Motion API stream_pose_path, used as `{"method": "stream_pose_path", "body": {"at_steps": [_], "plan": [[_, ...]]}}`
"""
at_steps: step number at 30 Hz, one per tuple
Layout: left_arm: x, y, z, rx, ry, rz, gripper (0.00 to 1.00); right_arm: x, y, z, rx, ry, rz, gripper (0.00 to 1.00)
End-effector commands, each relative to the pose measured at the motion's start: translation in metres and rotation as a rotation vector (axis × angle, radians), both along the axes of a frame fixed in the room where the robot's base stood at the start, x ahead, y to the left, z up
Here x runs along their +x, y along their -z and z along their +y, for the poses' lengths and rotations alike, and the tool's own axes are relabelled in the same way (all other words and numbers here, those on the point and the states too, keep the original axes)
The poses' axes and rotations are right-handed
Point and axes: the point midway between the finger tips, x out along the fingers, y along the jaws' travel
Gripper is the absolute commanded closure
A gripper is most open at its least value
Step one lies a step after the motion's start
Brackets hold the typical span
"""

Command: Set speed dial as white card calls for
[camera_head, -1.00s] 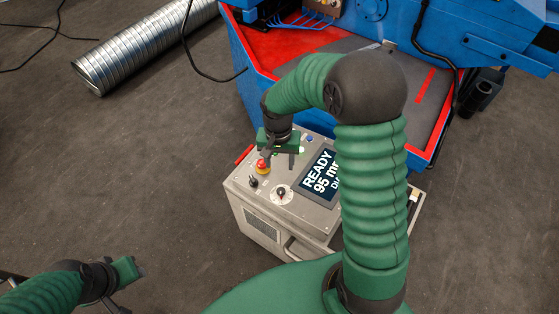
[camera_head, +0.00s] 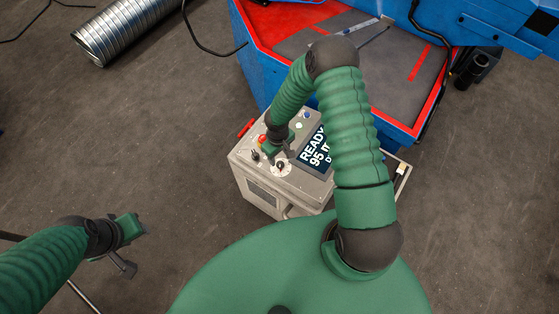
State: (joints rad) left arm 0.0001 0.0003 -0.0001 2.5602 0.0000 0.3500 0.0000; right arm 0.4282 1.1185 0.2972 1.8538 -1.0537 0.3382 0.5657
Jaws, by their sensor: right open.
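The speed dial (camera_head: 280,169) is a round white disc with a dark knob on top of the grey control box (camera_head: 262,188). My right gripper (camera_head: 276,153) is open, close above the panel beside the dial. I cannot tell whether it touches anything. A dark screen (camera_head: 313,150) on the box reads "READY" and "95 m", the rest covered by my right arm. A small black knob (camera_head: 255,156) and a red button (camera_head: 262,140) lie left of the gripper. My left gripper (camera_head: 136,248) hangs over the floor at lower left; its jaw opening is unclear. I cannot make out a white card.
A blue machine with a red-edged bed (camera_head: 268,20) stands behind the box. A shiny spiral duct (camera_head: 127,30) lies on the floor at upper left. Bare dark floor (camera_head: 150,130) lies left of the box. A black cable (camera_head: 205,52) runs to the machine.

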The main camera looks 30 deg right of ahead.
Motion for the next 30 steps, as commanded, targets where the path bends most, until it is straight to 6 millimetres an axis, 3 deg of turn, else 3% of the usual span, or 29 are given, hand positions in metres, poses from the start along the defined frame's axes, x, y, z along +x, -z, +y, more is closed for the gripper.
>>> {"method": "stream_pose_path", "body": {"at_steps": [3,9,19,30], "plan": [[0.000,-0.006,0.000,0.000,0.000,0.000,0.64,-0.002,0.029,-0.001,0.001,0.001,0.003,0.50],[0.000,-0.009,0.000,0.000,0.000,-0.001,0.64,-0.001,0.061,-0.002,0.000,0.001,0.002,0.50],[0.000,-0.009,0.000,0.000,0.000,0.000,0.64,0.000,0.067,-0.003,-0.001,0.002,0.000,0.50],[0.000,-0.009,0.000,0.000,0.000,-0.001,0.64,0.000,0.067,-0.003,-0.001,0.003,0.000,0.98]]}}
